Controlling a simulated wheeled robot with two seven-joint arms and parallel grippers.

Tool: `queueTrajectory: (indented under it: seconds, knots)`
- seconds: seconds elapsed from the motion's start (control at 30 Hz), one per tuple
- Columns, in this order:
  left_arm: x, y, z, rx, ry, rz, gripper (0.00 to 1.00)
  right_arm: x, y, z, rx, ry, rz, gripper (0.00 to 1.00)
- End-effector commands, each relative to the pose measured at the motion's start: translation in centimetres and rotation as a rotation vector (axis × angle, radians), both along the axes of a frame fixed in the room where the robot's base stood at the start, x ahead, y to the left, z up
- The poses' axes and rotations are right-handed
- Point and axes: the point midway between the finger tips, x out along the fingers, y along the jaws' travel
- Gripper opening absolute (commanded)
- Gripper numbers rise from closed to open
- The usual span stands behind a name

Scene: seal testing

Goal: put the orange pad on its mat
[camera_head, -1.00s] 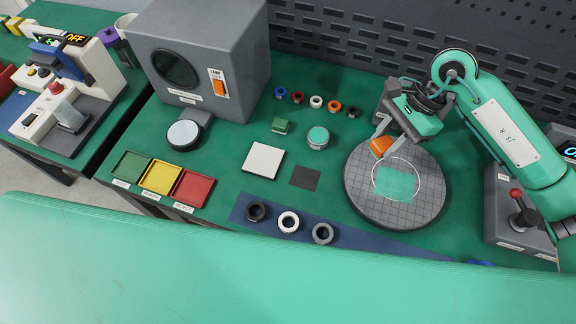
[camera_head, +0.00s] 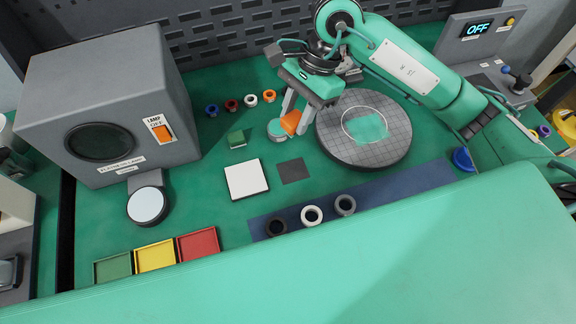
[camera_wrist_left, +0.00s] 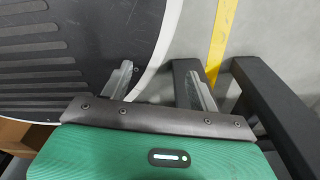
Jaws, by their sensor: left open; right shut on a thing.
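My right gripper (camera_head: 290,115) is shut on the orange pad (camera_head: 290,123). It holds the pad at the left edge of the round grey gridded plate (camera_head: 385,152), in front of part of a small green-topped cylinder (camera_head: 277,130). The pad's height above the table is hard to tell. My left gripper (camera_wrist_left: 160,88) is open and empty above the floor in the left wrist view.
A grey lamp box (camera_head: 105,105) stands at the left. Several coloured rings (camera_head: 250,100) sit behind the pad. A green block (camera_head: 238,138) is near the white square. Green, yellow and red trays (camera_head: 155,256) and a blue strip (camera_head: 400,190) with rings lie in front.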

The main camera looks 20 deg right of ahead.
Motion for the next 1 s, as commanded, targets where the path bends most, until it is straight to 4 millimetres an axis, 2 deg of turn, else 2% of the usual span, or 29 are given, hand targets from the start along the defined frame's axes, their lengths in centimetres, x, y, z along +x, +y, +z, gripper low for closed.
queueTrajectory:
  seconds: [0.4,0.5,0.77,1.0]
  knots:
    - [-1.9,0.3,0.8,0.001,0.013,-0.003,0.61,-0.2,0.0,-10.4,-0.002,0.008,-0.001,0.11]
    - [-2.3,0.3,0.9,0.002,0.017,-0.003,0.61,-0.2,-0.1,-12.3,-0.002,0.007,0.000,0.11]
    - [-2.7,0.3,1.0,0.001,0.017,-0.003,0.61,-0.1,0.0,-14.4,-0.001,0.003,0.000,0.11]
    - [-3.1,0.4,1.3,0.001,0.017,-0.004,0.61,-0.1,-0.1,-17.8,-0.001,0.005,-0.001,0.11]
